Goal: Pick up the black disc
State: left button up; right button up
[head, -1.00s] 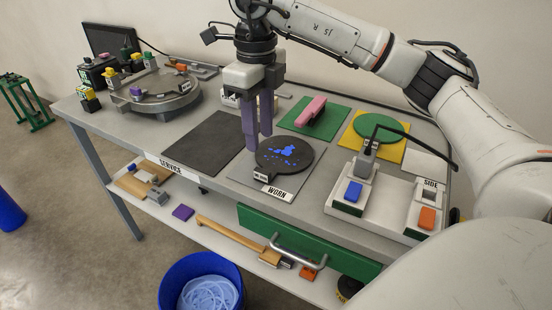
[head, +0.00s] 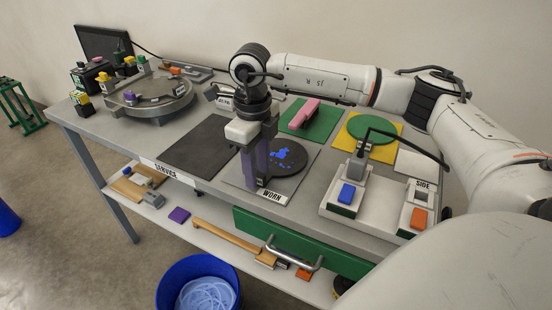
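The black disc (head: 288,163) lies flat on a grey mat (head: 298,184) labelled WORN, with blue splotches on top. A small tab with a light label sits at its front left edge, partly hidden by my fingers. My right gripper (head: 257,182) points straight down at that edge, its purple fingertips low beside the tab. I cannot tell whether the fingers touch or grip the tab. My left gripper is not in view.
A bare black mat (head: 203,147) lies to the left. A pink-handled tool (head: 304,112) on a green mat and a green disc (head: 371,136) on a yellow mat lie behind. A white box with blue and orange buttons (head: 372,212) stands right. A round grey fixture (head: 150,106) stands at left.

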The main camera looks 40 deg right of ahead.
grip_shut()
jog(key=shift+r, duration=0.1)
jog(key=shift+r, duration=0.1)
